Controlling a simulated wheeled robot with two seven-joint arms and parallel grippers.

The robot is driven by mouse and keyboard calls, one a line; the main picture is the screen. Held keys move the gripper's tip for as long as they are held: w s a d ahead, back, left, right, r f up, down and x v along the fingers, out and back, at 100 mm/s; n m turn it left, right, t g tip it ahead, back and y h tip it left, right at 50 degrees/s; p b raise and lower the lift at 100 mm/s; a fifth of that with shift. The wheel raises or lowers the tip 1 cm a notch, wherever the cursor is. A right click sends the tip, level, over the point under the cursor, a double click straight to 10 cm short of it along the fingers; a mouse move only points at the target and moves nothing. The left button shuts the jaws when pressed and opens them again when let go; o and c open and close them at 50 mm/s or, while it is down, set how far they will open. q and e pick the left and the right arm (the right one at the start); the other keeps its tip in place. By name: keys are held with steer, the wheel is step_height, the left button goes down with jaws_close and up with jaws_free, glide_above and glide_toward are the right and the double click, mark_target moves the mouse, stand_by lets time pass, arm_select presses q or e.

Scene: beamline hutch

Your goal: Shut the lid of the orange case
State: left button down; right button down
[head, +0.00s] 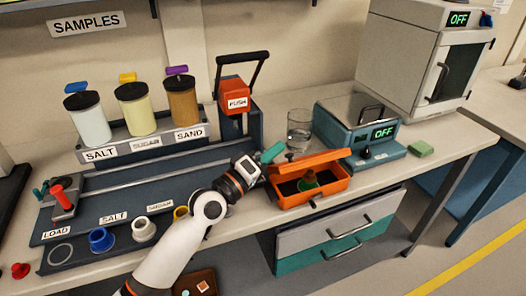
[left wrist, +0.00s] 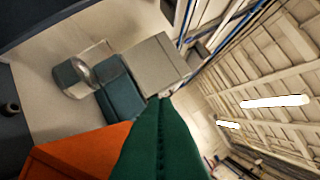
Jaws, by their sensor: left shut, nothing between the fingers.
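The orange case (head: 315,197) stands near the front edge of the bench in the head view, with a dark inside and a green object (head: 309,181) in it. Its orange lid (head: 318,160) is raised at the back, so the case is open. My left gripper (head: 273,152) is at the lid's left end, with its green fingers shut and empty. Whether they touch the lid I cannot tell. In the left wrist view the shut fingers (left wrist: 160,110) are beside an orange surface (left wrist: 80,155), apparently part of the case. My right gripper is in neither view.
A glass beaker (head: 299,130) stands just behind the case. A red press (head: 235,95) and the sample jar rack (head: 140,145) are to the left. Drawers (head: 340,238) are below.

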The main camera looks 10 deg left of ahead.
mark_target(287, 157)
arm_select(q)
steer(key=shift+s+d+f, duration=0.2)
steer(key=shift+s+d, duration=0.15)
steer(key=shift+s+d+f+m+b, duration=0.1)
steer(key=shift+s+d+m+b, duration=0.1)
steer(key=shift+s+m+b, duration=0.1)
steer(key=shift+s+d+f+m+h, duration=0.15)
steer(key=shift+s+d+m+h, duration=0.1)
steer(key=shift+m+h, duration=0.25)
steer(key=shift+s+d+f+b, duration=0.1)
steer(key=shift+s+f+b, duration=0.1)
steer(key=shift+b, duration=0.1)
steer(key=shift+s+d+f, duration=0.55)
steer(key=shift+s+f, duration=0.15)
steer(key=shift+s, duration=0.1)
steer(key=shift+s+d+f, duration=0.15)
steer(key=shift+s+f, duration=0.1)
steer(key=shift+f, duration=0.15)
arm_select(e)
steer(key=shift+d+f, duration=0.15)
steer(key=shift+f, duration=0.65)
arm_select(q)
steer(key=shift+f, duration=0.15)
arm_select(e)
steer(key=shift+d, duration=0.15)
